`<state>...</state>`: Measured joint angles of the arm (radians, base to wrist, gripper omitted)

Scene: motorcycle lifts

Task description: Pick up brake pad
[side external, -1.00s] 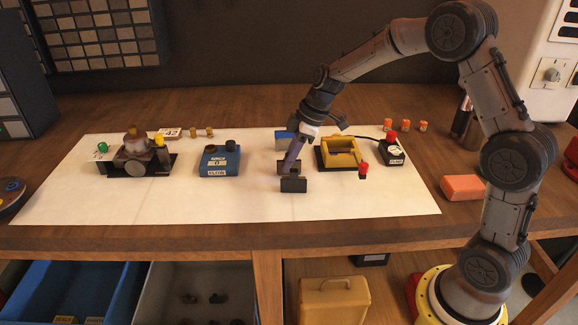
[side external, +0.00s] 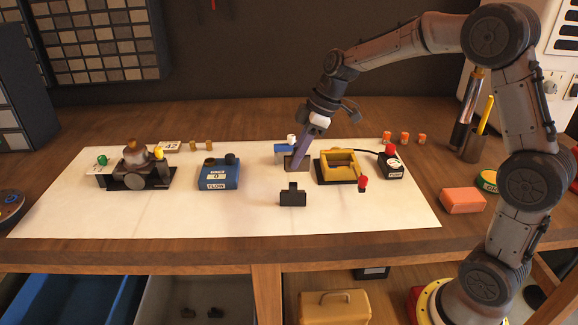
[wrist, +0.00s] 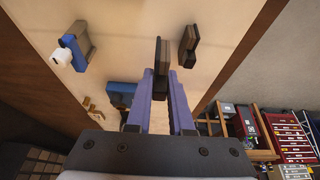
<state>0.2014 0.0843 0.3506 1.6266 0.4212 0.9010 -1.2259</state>
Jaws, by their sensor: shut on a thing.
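A dark brake pad (side external: 298,163) is between the fingers of my gripper (side external: 297,160) in the side view, and seems to be held a little above the white mat. In the wrist view the pad (wrist: 162,62) stands edge-on between the purple fingers of my gripper (wrist: 166,95). A second dark pad (side external: 292,197) stands on the mat nearer the front edge, apart from my gripper. It also shows in the wrist view (wrist: 188,45), to the right of the held pad.
A blue box (side external: 217,174) stands left of my gripper. A yellow fixture (side external: 341,167) on a black base is close on the right. A blue piece with a white knob (side external: 284,148) is just behind. The mat's front (side external: 200,218) is largely clear.

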